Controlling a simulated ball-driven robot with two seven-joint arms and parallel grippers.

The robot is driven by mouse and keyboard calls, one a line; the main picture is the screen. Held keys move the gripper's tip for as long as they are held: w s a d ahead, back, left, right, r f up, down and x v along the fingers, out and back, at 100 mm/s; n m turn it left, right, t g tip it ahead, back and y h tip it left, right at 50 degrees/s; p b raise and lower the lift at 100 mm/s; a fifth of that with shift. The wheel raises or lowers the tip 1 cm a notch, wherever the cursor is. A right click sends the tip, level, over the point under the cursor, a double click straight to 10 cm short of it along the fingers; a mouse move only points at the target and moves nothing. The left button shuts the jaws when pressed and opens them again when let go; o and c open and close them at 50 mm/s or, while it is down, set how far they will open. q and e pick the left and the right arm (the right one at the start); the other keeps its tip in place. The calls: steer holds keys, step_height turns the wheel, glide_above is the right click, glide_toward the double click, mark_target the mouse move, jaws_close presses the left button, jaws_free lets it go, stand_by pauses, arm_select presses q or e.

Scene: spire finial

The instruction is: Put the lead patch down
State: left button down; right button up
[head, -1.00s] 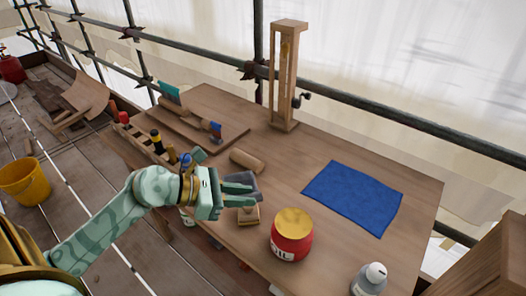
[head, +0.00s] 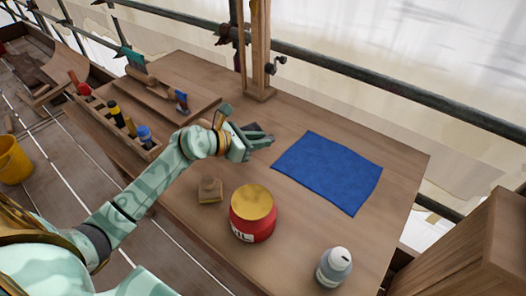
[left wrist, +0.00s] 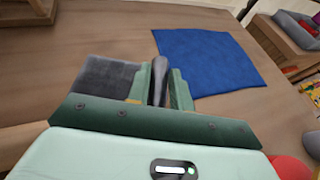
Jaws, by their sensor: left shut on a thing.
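The lead patch is a dark grey flat piece (left wrist: 105,77) showing beside the fingers in the left wrist view. My left gripper (left wrist: 160,88) is shut on it, with grey material pinched between the fingertips. In the head view my left gripper (head: 258,138) is over the middle of the bench, left of the blue cloth, and only a dark edge of the patch (head: 252,127) shows behind the fingers. I cannot tell whether the patch touches the bench top. My right gripper is not in view.
A blue cloth (head: 328,172) lies flat on the wooden bench (head: 300,240). A red tin (head: 253,215), a small wooden block (head: 210,190) and a grey bottle (head: 334,267) stand at the front. A tool tray (head: 100,118) is at left, a wooden stand (head: 259,60) behind.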

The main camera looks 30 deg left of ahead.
mark_target(262, 157)
arm_select(q)
steer(key=shift+w+d+f, duration=0.25)
steer(key=shift+w+f, duration=0.1)
steer(key=shift+f, duration=0.15)
step_height(262, 157, down, 4)
steer(key=shift+w+r+b, duration=0.1)
steer(key=shift+r+b, duration=0.1)
steer(key=shift+b, duration=0.95)
steer(key=shift+r, duration=0.2)
steer(key=c, duration=1.7)
jaws_free()
steer(key=shift+f, duration=0.2)
steer(key=o, duration=0.4)
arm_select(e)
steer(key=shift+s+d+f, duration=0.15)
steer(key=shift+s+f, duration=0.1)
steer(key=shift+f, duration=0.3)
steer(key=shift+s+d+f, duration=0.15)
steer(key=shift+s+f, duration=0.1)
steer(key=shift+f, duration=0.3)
arm_select(q)
steer(key=shift+o, duration=0.2)
steer(key=shift+r, duration=0.1)
